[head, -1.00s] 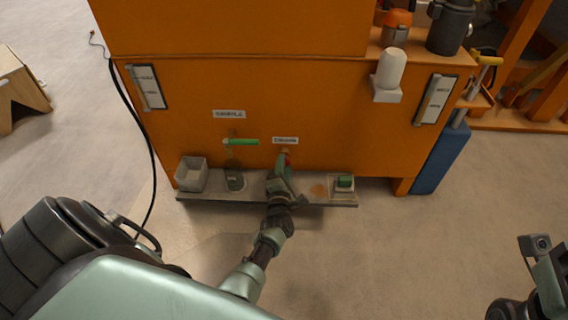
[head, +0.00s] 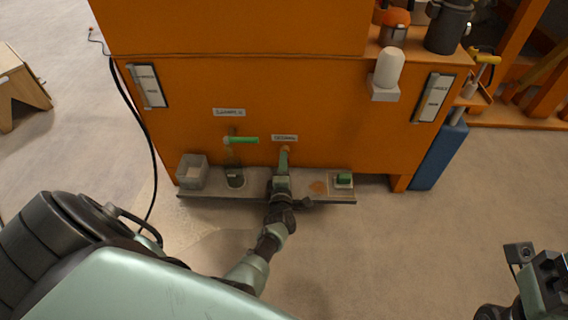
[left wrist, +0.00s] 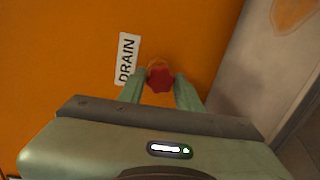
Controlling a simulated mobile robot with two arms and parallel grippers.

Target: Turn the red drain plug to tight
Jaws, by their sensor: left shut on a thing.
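The red drain plug (left wrist: 160,78) sits on the orange panel beside a white DRAIN label (left wrist: 127,59) in the left wrist view. My left gripper (left wrist: 160,84) is shut on the plug, with one green finger on each side of it. In the head view my left gripper (head: 284,165) reaches the panel just below the drain label (head: 285,138) and hides the plug.
A green-handled valve (head: 241,140) is left of the plug under another label (head: 229,113). A shelf (head: 318,200) below holds a grey box (head: 193,171), a dark cup (head: 235,178) and a green-topped block (head: 344,180). A black cable (head: 149,160) hangs at left.

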